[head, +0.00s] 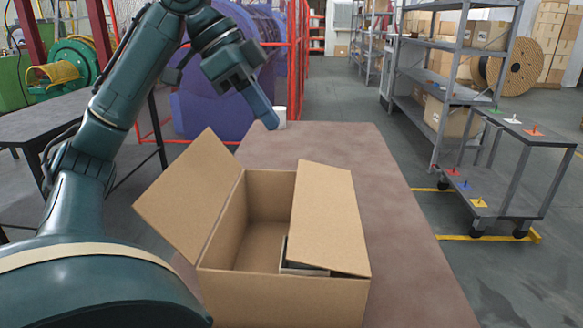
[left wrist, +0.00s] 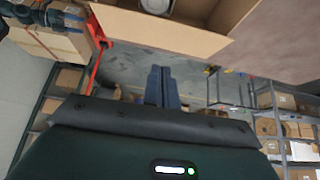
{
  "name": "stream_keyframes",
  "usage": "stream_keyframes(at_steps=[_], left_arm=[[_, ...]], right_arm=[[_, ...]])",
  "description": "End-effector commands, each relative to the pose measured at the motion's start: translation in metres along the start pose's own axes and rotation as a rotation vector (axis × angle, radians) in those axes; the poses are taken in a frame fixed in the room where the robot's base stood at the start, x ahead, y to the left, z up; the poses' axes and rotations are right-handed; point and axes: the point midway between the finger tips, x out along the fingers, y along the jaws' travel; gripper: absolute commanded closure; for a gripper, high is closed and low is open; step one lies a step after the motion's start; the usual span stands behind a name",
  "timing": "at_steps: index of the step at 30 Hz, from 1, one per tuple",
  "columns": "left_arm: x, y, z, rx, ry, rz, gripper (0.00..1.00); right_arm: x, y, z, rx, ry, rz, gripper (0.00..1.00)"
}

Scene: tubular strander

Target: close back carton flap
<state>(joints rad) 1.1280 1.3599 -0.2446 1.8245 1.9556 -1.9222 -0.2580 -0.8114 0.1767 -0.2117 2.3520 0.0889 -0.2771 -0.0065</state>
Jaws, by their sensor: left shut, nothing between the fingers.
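The brown carton (head: 225,250) stands on the table with its top partly open. Its left flap (head: 190,195) leans outward and up. Its right flap (head: 329,218) lies over the right part of the opening. I cannot make out a separate back flap behind the back wall in the head view. In the left wrist view a carton panel (left wrist: 160,32) shows at the top; I cannot tell whether it is the back flap. My left gripper (head: 271,122) is shut and empty, above the table beyond the carton's back edge, apart from it. Its fingers (left wrist: 162,86) point toward the carton. My right gripper is not in view.
The brown table (head: 395,230) is clear right of the carton. A white cup-like thing (head: 281,116) stands near its far edge, beside the left fingertips. A grey-white item (head: 303,270) lies inside the carton. A shelf cart (head: 505,150) stands at right, a red frame (head: 298,60) behind.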

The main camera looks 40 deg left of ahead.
Motion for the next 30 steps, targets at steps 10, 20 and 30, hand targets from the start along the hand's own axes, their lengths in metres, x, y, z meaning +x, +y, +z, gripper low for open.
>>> stream_keyframes(at_steps=[10,20,30], left_arm=[[0.07,0.0,0.002,0.001,-0.002,0.004,1.0],[0.118,0.0,0.022,-0.001,-0.002,0.0,1.0],[0.123,0.0,0.028,0.002,0.002,0.001,1.0]], right_arm=[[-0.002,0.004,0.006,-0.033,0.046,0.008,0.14],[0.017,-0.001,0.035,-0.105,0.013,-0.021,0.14],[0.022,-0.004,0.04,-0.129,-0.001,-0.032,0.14]])
